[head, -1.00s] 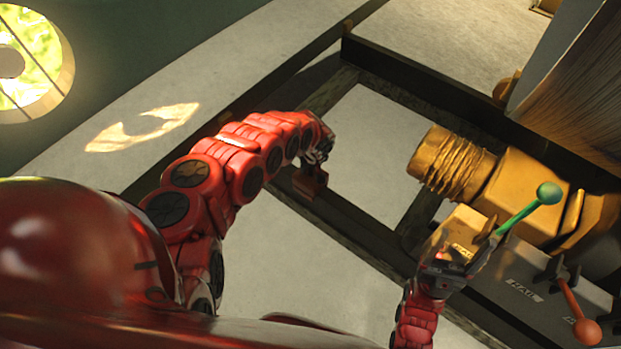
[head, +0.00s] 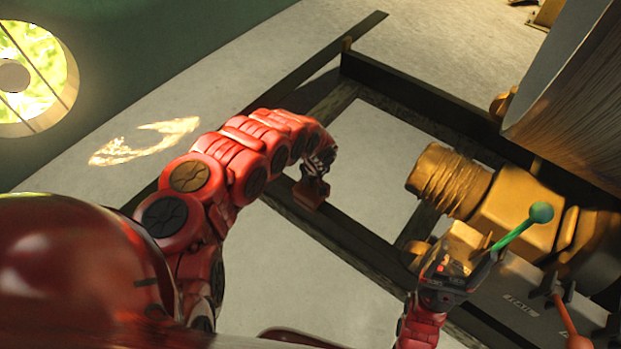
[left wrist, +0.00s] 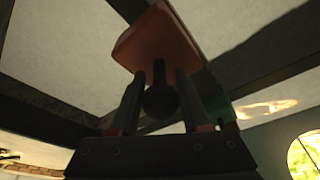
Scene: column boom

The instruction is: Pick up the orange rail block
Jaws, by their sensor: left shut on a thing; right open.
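The orange rail block (head: 309,193) shows small and shaded in the head view, below the tip of my left arm. My left gripper (head: 318,172) is shut on it from above. In the left wrist view the orange block (left wrist: 155,40) lies just beyond the fingers, with a dark round knob (left wrist: 160,101) between the fingers of my left gripper (left wrist: 158,95). In the head view the block overlaps the dark floor rail (head: 345,232); I cannot tell whether it touches it. My right gripper (head: 448,268) is open, beside the green-knobbed lever (head: 520,228).
A yellow machine (head: 500,205) with a ribbed drum stands at the right. A red-knobbed lever (head: 568,318) is below it. A large grey cylinder (head: 575,90) rises at upper right. Dark rails frame a pale floor panel (head: 375,150). Pale floor is clear at upper left.

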